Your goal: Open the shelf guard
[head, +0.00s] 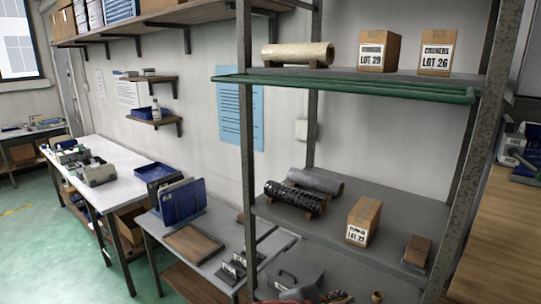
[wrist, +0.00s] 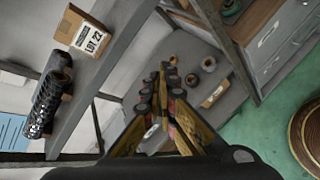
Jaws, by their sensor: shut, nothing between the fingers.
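The shelf guard (head: 340,88) is a green tubular rail with two bars. In the head view it runs along the front of the upper shelf (head: 400,80), at about board level, between the metal posts. I cannot tell its exact hinge position. It is not recognisable in the wrist view. My gripper (wrist: 163,76) shows in the wrist view with its fingers together and nothing between them. It points toward a lower grey shelf with small round parts and is not touching the guard. The gripper is not clearly seen in the head view.
Cartons LOT 29 (head: 378,52) and LOT 26 (head: 435,53) and a beige roll (head: 297,54) stand behind the guard. The middle shelf holds dark rolls (head: 294,198) and a carton (head: 363,221). The rack post (head: 246,150) stands at left; a wooden counter (head: 505,230) is at right.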

